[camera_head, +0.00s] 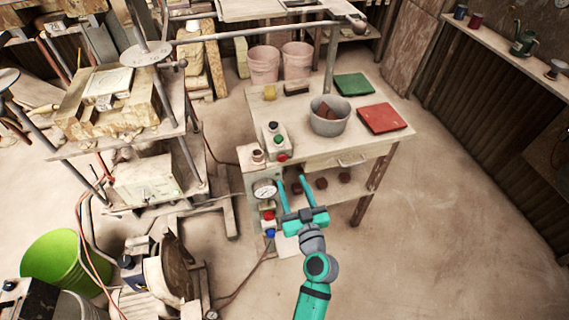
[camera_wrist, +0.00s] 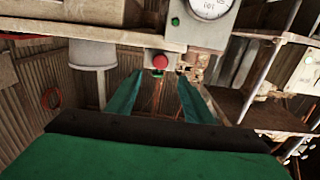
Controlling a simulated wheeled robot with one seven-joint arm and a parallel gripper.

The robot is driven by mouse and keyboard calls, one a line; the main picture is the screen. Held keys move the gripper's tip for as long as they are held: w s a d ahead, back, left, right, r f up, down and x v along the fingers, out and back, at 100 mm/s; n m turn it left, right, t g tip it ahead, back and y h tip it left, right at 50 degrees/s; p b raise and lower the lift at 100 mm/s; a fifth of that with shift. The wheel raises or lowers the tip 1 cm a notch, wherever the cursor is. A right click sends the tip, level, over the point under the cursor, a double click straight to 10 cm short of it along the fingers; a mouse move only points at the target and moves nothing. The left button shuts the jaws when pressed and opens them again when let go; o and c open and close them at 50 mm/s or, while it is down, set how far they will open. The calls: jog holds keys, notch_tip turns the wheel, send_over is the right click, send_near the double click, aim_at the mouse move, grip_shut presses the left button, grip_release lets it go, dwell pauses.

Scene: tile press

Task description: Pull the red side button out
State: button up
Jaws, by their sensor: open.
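The red side button (camera_head: 282,157) is on the near side of a small grey control box (camera_head: 272,137) on the tabletop, with a green button (camera_head: 278,140) on the box's top. In the wrist view, which looks upside down, the red button (camera_wrist: 160,61) shows between the fingers, with a green part (camera_wrist: 157,74) below it. My gripper (camera_head: 291,180) is open and empty in front of the table edge. In the wrist view, my gripper (camera_wrist: 160,77) has its two fingers to either side of the red button, apparently still short of it.
A round gauge (camera_head: 264,189) and a panel with another red button (camera_head: 268,216) and a blue button (camera_head: 270,232) stand left of my gripper. A grey bucket (camera_head: 328,122), a red tile (camera_head: 382,118) and a green tile (camera_head: 354,84) are on the table. Floor at right is free.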

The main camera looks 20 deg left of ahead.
aim_at(283, 159)
jog(key=x, duration=0.9)
jog(key=shift+w+a, duration=0.15)
jog(key=shift+w, duration=0.05)
jog(key=shift+c, duration=0.6)
grip_shut()
jog(key=shift+s+d, duration=0.4)
jog(key=shift+s, duration=0.2)
jog(key=shift+o, duration=0.6)
grip_release()
jog(key=v, duration=1.1)
jog(key=shift+w, duration=0.1)
